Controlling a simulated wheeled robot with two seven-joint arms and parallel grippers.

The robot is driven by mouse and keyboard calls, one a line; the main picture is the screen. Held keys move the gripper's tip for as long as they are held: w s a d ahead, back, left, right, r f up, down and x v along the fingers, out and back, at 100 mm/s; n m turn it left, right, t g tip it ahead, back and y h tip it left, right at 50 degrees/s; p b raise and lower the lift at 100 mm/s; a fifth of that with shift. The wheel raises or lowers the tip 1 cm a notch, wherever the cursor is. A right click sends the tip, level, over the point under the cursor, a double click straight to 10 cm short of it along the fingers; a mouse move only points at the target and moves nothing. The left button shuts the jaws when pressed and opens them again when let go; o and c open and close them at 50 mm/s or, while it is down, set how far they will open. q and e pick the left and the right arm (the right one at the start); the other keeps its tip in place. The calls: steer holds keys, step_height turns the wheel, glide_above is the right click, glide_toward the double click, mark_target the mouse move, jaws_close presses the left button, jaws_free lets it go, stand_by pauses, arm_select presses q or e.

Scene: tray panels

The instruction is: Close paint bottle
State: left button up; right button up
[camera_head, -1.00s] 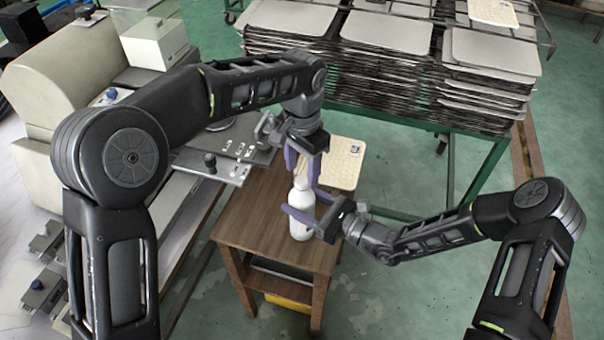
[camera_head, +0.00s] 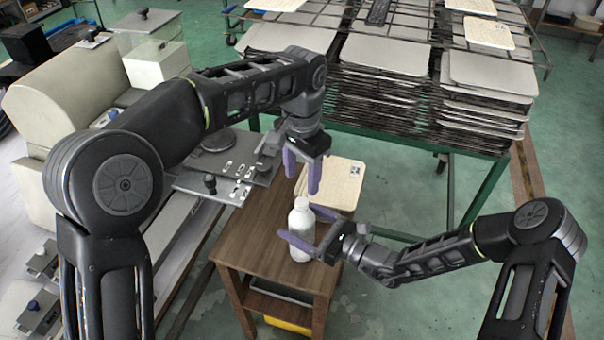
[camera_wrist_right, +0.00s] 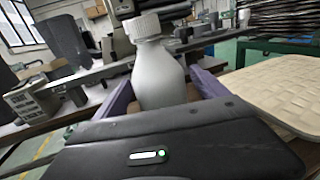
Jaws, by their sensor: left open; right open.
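The white paint bottle (camera_head: 301,232) stands upright on the small wooden table; it also shows in the right wrist view (camera_wrist_right: 160,78). A ribbed white cap (camera_wrist_right: 143,25) sits on its neck and looks slightly tilted in that view. How tightly it is seated I cannot tell. My right gripper (camera_head: 297,220) is open, with its purple fingers on either side of the bottle's body; whether they touch it I cannot tell. My left gripper (camera_head: 302,188) is open and empty, pointing down just above and behind the cap.
The wooden table (camera_head: 258,240) has bare top left of the bottle. A pale textured panel (camera_head: 335,183) lies at its back right. A grey machine (camera_head: 225,170) stands close on the left, and racks of stacked trays (camera_head: 385,100) stand behind.

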mark_target(313, 228)
steer(key=shift+d, duration=0.1)
arm_select(q)
steer(key=shift+f+b, duration=0.95)
arm_select(e)
steer(key=v, duration=0.6)
steer(key=shift+s+d+f, duration=0.1)
steer(key=shift+d, duration=0.15)
steer(key=shift+s+d, duration=0.4)
steer(key=shift+d, duration=0.05)
